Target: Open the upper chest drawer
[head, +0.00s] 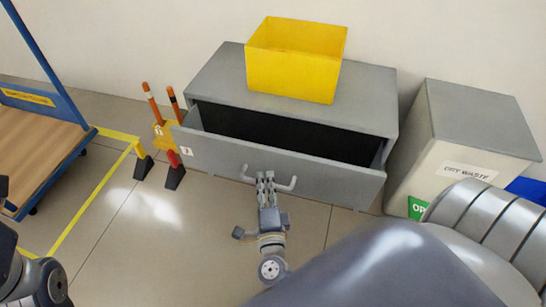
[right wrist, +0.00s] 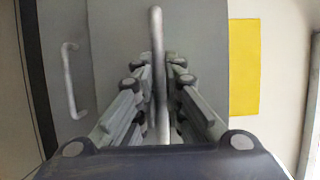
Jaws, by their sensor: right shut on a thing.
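The grey chest (head: 225,75) stands against the wall. Its upper drawer (head: 220,157) is pulled well out, and the dark inside shows behind the front panel. A pale bar handle (head: 287,186) crosses that panel. My right gripper (head: 265,178) is shut on the handle near its middle. In the right wrist view the handle (right wrist: 157,50) runs between the two fingers of the right gripper (right wrist: 160,85). A second handle (right wrist: 70,80) shows on a lower front at the left of that view. My left arm shows at the lower left of the head view, with its gripper out of frame.
A yellow open box (head: 292,75) stands on the chest top. A white and grey waste bin (head: 440,140) stands right of the chest. Orange-and-black posts (head: 152,105) stand left of it, and a blue cart (head: 40,130) is farther left. The floor before the drawer is clear.

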